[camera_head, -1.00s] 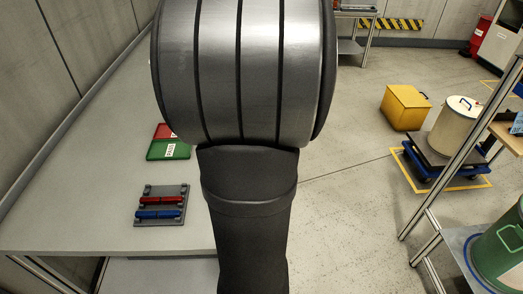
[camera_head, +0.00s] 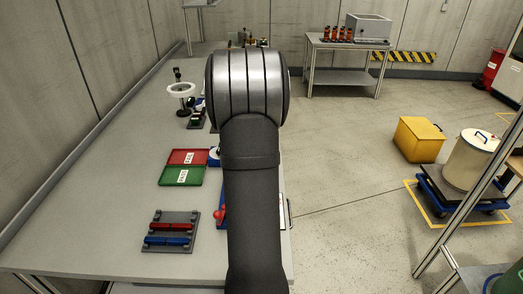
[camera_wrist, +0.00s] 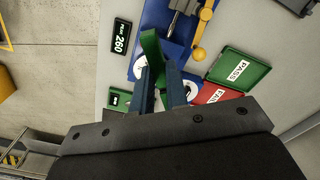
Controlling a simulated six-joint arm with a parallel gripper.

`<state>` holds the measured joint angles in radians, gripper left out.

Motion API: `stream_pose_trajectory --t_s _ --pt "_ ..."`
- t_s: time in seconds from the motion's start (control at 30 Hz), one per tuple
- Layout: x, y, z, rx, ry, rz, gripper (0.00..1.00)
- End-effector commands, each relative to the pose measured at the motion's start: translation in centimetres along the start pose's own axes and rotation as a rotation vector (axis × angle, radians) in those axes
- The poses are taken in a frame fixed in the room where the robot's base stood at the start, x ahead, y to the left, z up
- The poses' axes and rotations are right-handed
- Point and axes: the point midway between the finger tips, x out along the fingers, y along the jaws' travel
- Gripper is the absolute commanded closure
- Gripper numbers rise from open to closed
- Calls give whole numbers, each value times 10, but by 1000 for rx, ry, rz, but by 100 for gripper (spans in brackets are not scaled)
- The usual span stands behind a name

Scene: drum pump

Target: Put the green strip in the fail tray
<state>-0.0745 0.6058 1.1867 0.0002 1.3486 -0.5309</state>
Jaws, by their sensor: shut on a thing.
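The green strip (camera_wrist: 152,45) is between the fingers of my gripper (camera_wrist: 162,88) in the wrist view, which are shut on it. The strip sticks out beyond the fingertips, over a blue device base (camera_wrist: 154,17); I cannot tell whether it touches that base. The red tray (camera_head: 188,157) lies behind the green tray in the head view. In the wrist view the red tray (camera_wrist: 216,92) is right of my fingers, partly hidden by my gripper. The green tray (camera_head: 181,176), marked PASS in the wrist view (camera_wrist: 237,70), is beside it. My arm hides my gripper in the head view.
A grey rack (camera_head: 171,231) with red and blue bars stands at the table's front. A display (camera_wrist: 120,43) reading 260 is left of the blue base. A white ring on a stand (camera_head: 181,91) stands farther back. The table left of the trays is clear.

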Motion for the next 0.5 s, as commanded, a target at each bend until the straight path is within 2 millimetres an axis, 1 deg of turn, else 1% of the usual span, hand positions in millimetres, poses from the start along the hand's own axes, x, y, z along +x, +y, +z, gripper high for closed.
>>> stream_pose_trajectory --t_s 0.03,0.1,0.27,0.3,0.5 --pt "5 -2 -19 -51 -2 -1 100" --pt "8 -4 -42 -124 0 0 100" --pt "21 -14 -91 -287 -1 -1 100" --pt "25 -17 -103 -328 -1 -1 100" --pt "46 -39 -158 -533 -1 -1 100"
